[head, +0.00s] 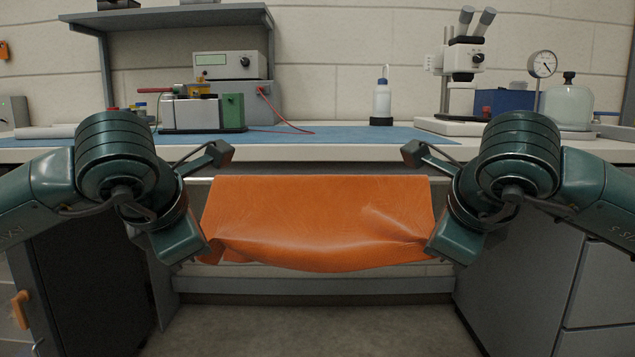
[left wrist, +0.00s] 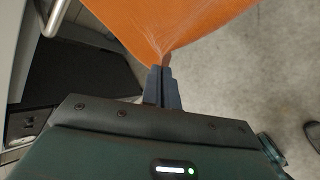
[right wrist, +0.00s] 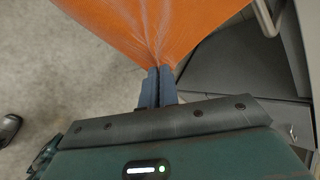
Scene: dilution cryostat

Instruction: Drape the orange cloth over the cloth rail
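The orange cloth (head: 320,215) spans the gap between my two grippers in front of the bench. Its upper edge is straight and level, along the line of the cloth rail; its lower edge sags in folds. The metal rail shows in the left wrist view (left wrist: 56,17) and the right wrist view (right wrist: 265,17); the cloth hides its middle. I cannot tell whether cloth hangs behind the rail. My left gripper (left wrist: 162,72) is shut on the near left corner, and my right gripper (right wrist: 157,73) is shut on the near right corner, both below the rail's height.
The bench top (head: 330,153) lies behind and above the cloth, with a blue mat, a white bottle (head: 382,101), a microscope (head: 463,70) and instruments. A grey drawer cabinet (head: 530,290) stands at the right. The floor (head: 320,330) below the cloth is clear.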

